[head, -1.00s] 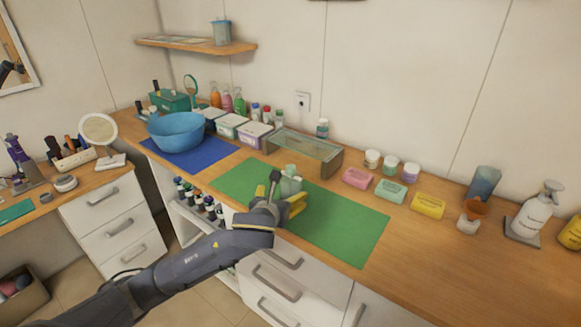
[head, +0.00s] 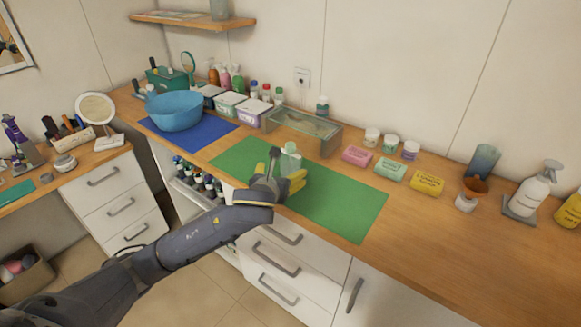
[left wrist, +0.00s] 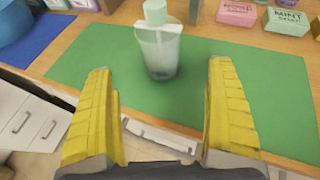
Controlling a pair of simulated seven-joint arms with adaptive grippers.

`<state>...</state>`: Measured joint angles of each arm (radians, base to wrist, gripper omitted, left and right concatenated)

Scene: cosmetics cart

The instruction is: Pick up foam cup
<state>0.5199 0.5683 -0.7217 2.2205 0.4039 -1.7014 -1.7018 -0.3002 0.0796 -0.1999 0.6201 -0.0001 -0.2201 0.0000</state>
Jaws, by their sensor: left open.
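The foam cup (left wrist: 158,55) is a clear, greyish cup standing upright on the green mat (left wrist: 95,55), with a pale green top or object at its rim. It also shows in the head view (head: 290,158), partly hidden behind my gripper. My left gripper (head: 284,172) is open and empty at the near side of the cup. In the left wrist view its yellow fingers (left wrist: 160,78) stand to the left and right, with the cup ahead between their lines and apart from both. My right gripper is not in view.
A blue bowl (head: 175,110) on a blue mat stands to the left. A glass-topped stand (head: 302,125) is behind the green mat. Pink, mint and yellow boxes (head: 391,170) and a spray bottle (head: 530,190) stand to the right. The right part of the green mat is clear.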

